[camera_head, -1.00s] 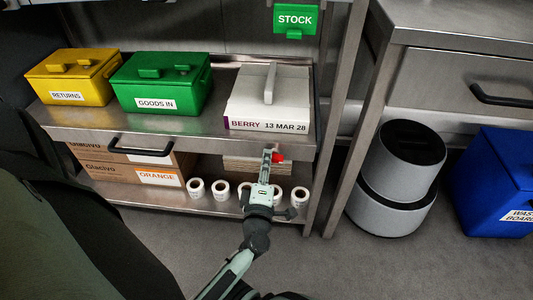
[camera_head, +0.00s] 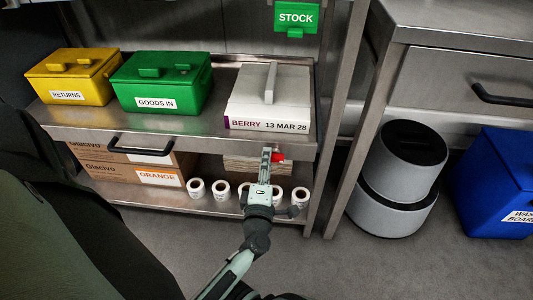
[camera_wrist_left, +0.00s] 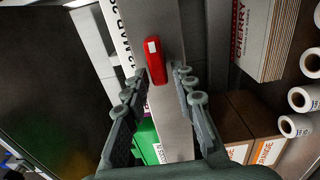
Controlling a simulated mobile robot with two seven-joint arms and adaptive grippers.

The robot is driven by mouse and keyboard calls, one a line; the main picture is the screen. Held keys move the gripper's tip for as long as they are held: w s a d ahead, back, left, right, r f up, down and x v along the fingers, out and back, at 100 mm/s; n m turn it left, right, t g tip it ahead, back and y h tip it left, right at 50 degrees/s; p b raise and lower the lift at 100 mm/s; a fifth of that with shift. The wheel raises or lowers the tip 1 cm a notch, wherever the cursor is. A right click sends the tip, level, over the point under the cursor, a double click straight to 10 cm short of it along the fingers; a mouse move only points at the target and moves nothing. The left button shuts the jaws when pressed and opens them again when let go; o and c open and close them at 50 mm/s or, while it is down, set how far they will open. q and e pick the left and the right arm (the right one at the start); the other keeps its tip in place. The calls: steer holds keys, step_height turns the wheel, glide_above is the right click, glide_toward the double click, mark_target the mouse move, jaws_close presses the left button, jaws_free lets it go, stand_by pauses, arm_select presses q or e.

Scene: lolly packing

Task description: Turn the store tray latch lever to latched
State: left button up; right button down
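The red latch lever (camera_head: 278,156) shows at the front edge of the steel store tray (camera_head: 225,143), just right of my left gripper's tips. In the left wrist view the red lever (camera_wrist_left: 156,62) has a small white patch and lies roughly along the steel front (camera_wrist_left: 172,130). My left gripper (camera_head: 266,152) is open in front of the tray edge. In the left wrist view its fingertips (camera_wrist_left: 161,72) are apart, one to each side of the lever's near end, with gaps visible. My right gripper is not in view.
A white BERRY box (camera_head: 262,98), a green GOODS IN bin (camera_head: 160,82) and a yellow RETURNS bin (camera_head: 72,76) stand on the steel surface. A black handle (camera_head: 140,146) is on its front left. Label rolls (camera_head: 222,190) stand below.

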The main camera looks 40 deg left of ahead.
arm_select(q)
steer(key=shift+o, duration=0.4)
steer(key=shift+s, duration=0.1)
steer(key=v, duration=0.7)
steer(key=shift+s+d, duration=0.15)
steer(key=shift+s, duration=0.1)
